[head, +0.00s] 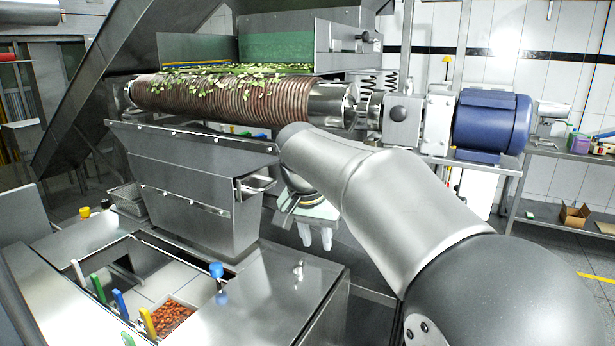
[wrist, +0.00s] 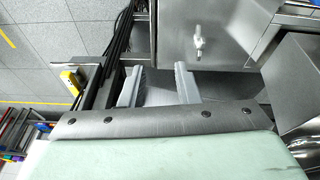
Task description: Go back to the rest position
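My gripper (head: 315,240) hangs below my forearm near the middle of the head view, with its two pale fingers pointing down. It is to the right of the steel hopper (head: 190,190) and behind the steel counter (head: 275,290). In the wrist view my gripper (wrist: 156,80) shows two light grey fingers with a gap between them. It is open, and I see nothing held. The pale green wrist housing fills the lower part of the wrist view.
A ribbed roller (head: 215,95) with green leaf scraps and a blue motor (head: 490,120) stand behind my arm. A bin of reddish pieces (head: 172,318) sits in the counter, with coloured handles beside it. A yellow-and-black part (wrist: 72,80) is left of my fingers in the wrist view.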

